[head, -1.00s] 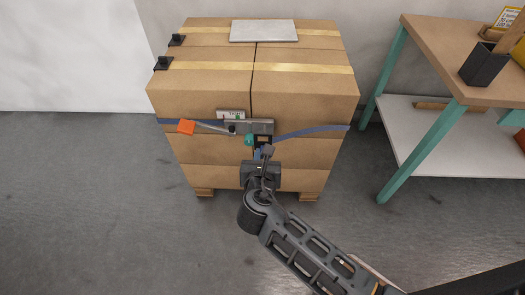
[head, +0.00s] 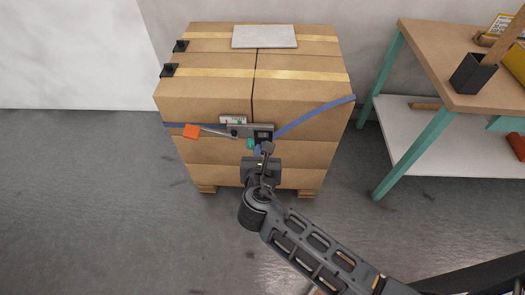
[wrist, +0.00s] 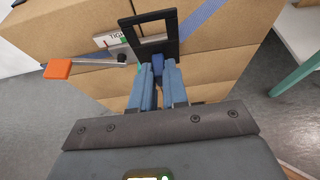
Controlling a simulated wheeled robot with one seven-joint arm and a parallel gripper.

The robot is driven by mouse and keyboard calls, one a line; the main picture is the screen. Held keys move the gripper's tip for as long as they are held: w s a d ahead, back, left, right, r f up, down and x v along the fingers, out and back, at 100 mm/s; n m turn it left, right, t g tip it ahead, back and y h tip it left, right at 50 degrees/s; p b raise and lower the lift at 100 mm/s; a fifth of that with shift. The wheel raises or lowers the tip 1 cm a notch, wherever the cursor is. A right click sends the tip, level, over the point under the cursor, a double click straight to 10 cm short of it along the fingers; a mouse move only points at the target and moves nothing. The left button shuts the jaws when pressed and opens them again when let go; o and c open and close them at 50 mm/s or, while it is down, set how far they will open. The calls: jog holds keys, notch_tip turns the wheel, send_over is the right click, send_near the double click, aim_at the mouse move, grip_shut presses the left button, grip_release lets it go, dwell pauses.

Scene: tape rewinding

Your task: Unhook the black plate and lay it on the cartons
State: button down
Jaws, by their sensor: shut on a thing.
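The black plate (head: 271,133) is a dark frame with a rectangular opening, against the front of the cartons (head: 205,92). In the wrist view the plate (wrist: 171,33) stands upright just beyond my fingertips. My gripper (head: 262,152) is shut on its lower end; in the wrist view the fingers (wrist: 158,76) close around it, with a blue piece showing between them. The blue strap (head: 315,116) runs from the plate up to the right edge of the cartons. Whether the plate is still hooked is hidden. Left of it sits a grey tensioner (head: 236,129) with an orange-ended lever (head: 192,131).
A flat light-grey slab (head: 264,36) lies on the carton top. Two black corner pieces (head: 168,71) sit at its left edge; the rest of the top is largely clear. A workbench (head: 438,56) with green legs and a black holder (head: 474,75) stands at the right.

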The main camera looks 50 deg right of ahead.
notch_tip(320, 180, up, 10)
jog(key=p, duration=1)
jog(key=shift+d, duration=0.1)
